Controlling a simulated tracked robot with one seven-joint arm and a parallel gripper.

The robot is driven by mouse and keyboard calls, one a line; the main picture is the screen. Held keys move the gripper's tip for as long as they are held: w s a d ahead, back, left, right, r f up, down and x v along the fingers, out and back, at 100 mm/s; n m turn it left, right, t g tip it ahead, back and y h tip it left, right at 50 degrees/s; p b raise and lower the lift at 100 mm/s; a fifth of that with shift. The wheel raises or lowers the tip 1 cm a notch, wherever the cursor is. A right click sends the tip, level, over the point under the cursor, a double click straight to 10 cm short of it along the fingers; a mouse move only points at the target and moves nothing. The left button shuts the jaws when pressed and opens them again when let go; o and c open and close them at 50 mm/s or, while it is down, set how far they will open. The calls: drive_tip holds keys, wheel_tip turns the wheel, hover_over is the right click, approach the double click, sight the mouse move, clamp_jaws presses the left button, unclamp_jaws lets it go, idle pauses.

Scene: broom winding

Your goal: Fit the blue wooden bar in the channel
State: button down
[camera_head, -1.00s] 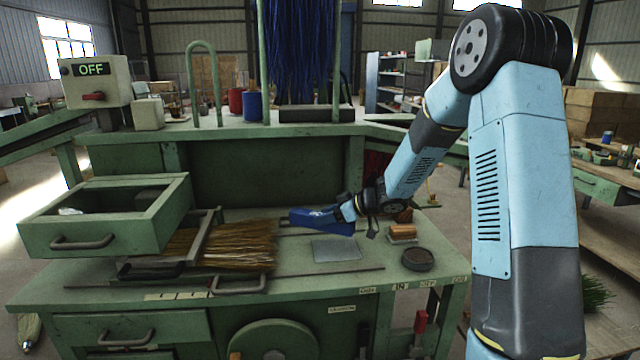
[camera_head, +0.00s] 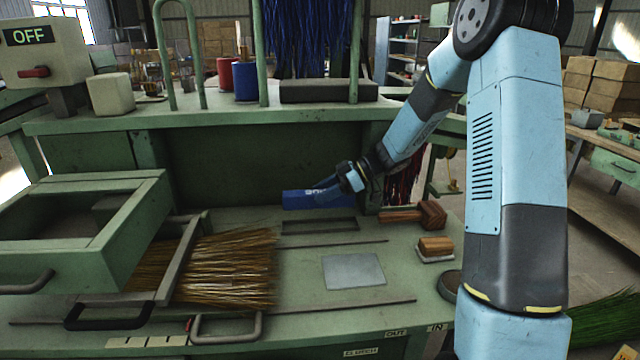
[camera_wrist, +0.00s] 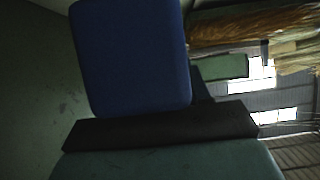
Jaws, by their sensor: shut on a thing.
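The blue wooden bar (camera_head: 300,200) is held level, low in front of the green back panel, with faint white lettering on its side. My gripper (camera_head: 332,190) is shut on its right part; the fingertips are hard to make out. A dark, long recess (camera_head: 320,226) in the green bench top, probably the channel, lies just in front of and below the bar. It looks empty. I cannot tell whether the bar touches the bench. In the wrist view the bar's blue face (camera_wrist: 135,55) fills the upper middle, above a dark strip (camera_wrist: 160,130).
An open green drawer box (camera_head: 80,235) and a bundle of straw bristles (camera_head: 225,268) stand left. A grey plate (camera_head: 353,271) lies in front of the recess. Brown wooden blocks (camera_head: 415,215) and a wood-backed brush (camera_head: 435,247) sit right. Thin grooves cross the bench.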

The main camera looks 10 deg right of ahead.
drive_tip(key=shift+w+d+f, duration=0.1)
drive_tip(key=shift+w+d, duration=0.2)
drive_tip(key=shift+d, duration=0.05)
drive_tip(key=shift+f, duration=0.2)
drive_tip(key=shift+a+f, duration=0.2)
drive_tip(key=shift+f, duration=2.9)
drive_tip(key=shift+f, duration=0.45)
drive_tip(key=shift+c, duration=2.3)
unclamp_jaws()
